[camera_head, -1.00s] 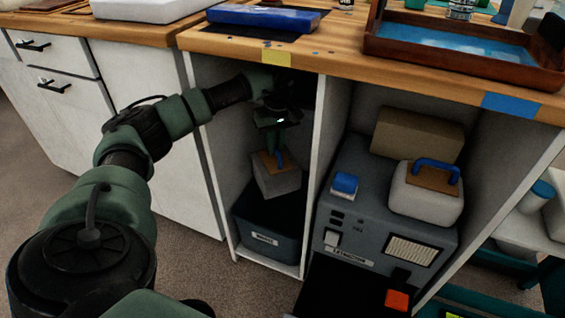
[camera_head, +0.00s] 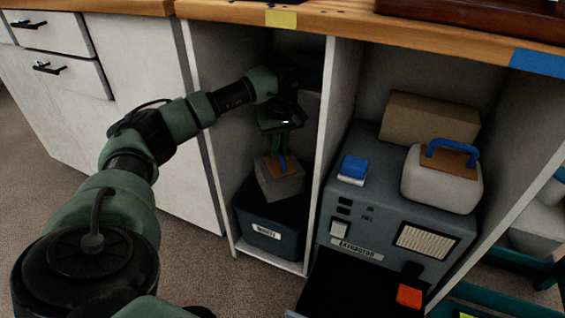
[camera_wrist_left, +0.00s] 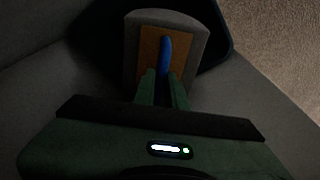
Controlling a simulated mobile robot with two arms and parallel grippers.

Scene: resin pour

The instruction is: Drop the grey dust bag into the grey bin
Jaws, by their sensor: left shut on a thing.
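The grey dust bag (camera_head: 281,184) has a brown top plate and a blue handle. It hangs under my left gripper (camera_head: 283,156), which is shut on the blue handle. The grey bin (camera_head: 262,241), with a white label, stands on the floor of the left cabinet bay. The bag is above the bin's opening, its lower part close to the rim; I cannot tell whether it is below the rim. In the left wrist view the bag (camera_wrist_left: 187,55) is between me and the dark bin (camera_wrist_left: 229,30). My right gripper is not in view.
Cabinet walls (camera_head: 325,150) flank the bin closely on both sides. In the right bay stands a grey extractor (camera_head: 385,225) with a blue-handled white bag (camera_head: 436,186) and a brown box (camera_head: 430,118) on it. The wooden worktop (camera_head: 345,22) is overhead.

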